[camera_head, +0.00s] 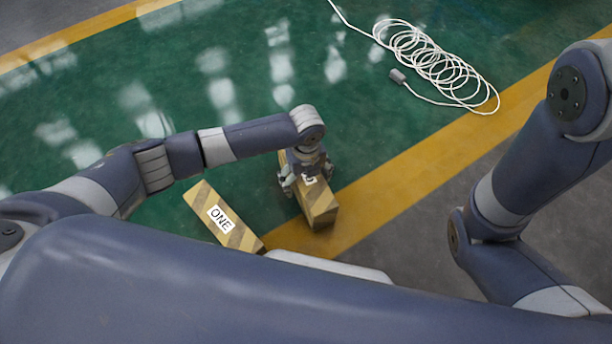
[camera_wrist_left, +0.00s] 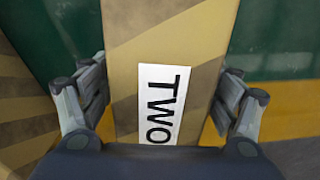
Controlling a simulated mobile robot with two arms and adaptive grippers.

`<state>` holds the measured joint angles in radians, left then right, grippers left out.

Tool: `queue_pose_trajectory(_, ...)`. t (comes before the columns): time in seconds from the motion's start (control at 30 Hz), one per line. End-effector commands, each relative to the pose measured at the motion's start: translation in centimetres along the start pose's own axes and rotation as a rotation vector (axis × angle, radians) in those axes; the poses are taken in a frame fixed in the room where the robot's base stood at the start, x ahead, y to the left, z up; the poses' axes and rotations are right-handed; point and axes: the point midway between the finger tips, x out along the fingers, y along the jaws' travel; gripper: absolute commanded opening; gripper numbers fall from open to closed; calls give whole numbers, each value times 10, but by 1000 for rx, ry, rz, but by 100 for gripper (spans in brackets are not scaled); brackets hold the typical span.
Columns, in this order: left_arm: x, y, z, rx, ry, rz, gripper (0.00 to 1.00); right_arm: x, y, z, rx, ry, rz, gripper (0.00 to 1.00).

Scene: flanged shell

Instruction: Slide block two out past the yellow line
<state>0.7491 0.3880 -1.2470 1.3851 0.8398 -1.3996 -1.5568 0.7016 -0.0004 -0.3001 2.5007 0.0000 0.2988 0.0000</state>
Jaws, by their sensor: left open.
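Block two (camera_head: 319,206) is a tan and brown striped block with a white label. It lies on the green floor, its near end over the yellow line (camera_head: 392,202). In the left wrist view its label (camera_wrist_left: 163,104) reads TWO. My left gripper (camera_head: 306,180) is over the block, with its open fingers on either side of it. In the left wrist view a gap shows beside the right finger, and I cannot tell whether the left finger touches the block. The gripper and wrist hide the block's far part in the head view. My right gripper is out of view.
Block one (camera_head: 222,216), striped and labelled ONE, lies to the left of block two on the green floor. A coiled white cable (camera_head: 437,62) lies at the upper right. Grey floor (camera_head: 420,240) is open beyond the yellow line.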

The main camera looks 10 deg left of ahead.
Motion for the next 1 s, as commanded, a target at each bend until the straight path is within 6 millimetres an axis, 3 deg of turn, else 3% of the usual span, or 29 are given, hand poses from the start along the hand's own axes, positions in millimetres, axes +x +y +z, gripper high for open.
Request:
queue_pose_trajectory(0.13,11,0,0,0,0,0,82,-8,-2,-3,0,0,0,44)
queue_pose_trajectory(0.5,12,0,0,1,0,0,82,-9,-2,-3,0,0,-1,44)
queue_pose_trajectory(0.57,12,0,0,1,0,0,70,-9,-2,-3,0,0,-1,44)
queue_pose_trajectory(0.87,12,0,0,1,0,0,2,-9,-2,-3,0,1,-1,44)
queue_pose_trajectory(1.0,12,0,0,0,0,0,0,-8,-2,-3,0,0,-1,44)
